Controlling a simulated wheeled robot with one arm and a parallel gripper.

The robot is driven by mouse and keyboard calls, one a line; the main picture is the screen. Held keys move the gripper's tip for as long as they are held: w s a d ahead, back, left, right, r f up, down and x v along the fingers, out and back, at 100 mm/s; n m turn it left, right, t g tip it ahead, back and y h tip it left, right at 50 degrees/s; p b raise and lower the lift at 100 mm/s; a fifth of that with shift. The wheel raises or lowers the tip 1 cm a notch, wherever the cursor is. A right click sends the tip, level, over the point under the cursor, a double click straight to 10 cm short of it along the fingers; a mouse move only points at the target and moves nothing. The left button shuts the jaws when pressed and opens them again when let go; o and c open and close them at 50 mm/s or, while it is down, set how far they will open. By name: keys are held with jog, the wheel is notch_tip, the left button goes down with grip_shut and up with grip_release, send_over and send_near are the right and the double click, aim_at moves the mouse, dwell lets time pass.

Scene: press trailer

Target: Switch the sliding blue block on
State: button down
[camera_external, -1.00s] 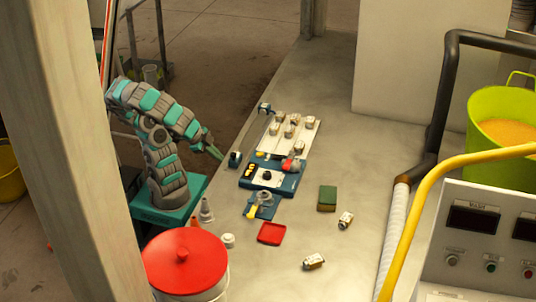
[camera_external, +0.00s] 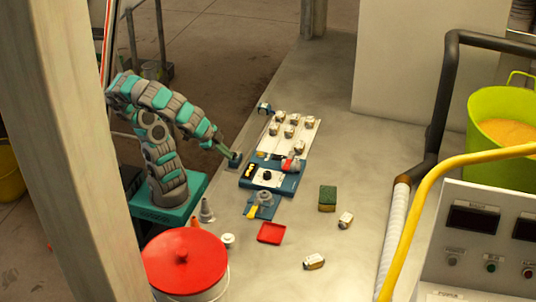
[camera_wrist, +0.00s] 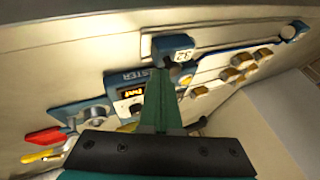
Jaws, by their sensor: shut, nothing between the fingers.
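A small dark blue block (camera_external: 236,162) stands at the left of the blue tester on the bench. In the wrist view the blue block (camera_wrist: 173,43) carries a pale label with dark marks and sits at the near end of a long thin strip or rail. My gripper (camera_external: 229,154) has its fingers together and empty. Its tips are right at the block, on the side facing my arm. In the wrist view my gripper (camera_wrist: 163,74) overlaps the block's lower edge; whether they touch I cannot tell. The tips hide part of the block's near face.
The blue tester (camera_external: 246,181) is close on the right. A white board (camera_external: 311,137) with several small pale pieces lies behind it. A red tray (camera_external: 272,233), a green sponge (camera_external: 327,198) and a red-lidded bucket (camera_external: 185,262) are nearer. The bench's right side has free room.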

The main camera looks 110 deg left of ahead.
jog(key=a+p, duration=0.2)
jog(key=a, duration=2.1)
jog(key=d, duration=0.1)
jog(key=d+r, duration=0.1)
jog(key=d, duration=0.2)
jog(key=shift+s+d+r, duration=0.15)
jog(key=shift+s+r, duration=0.1)
jog(key=shift+s, duration=0.15)
jog(key=v, duration=0.9)
jog(key=shift+b, duration=0.35)
jog(key=shift+s, duration=0.1)
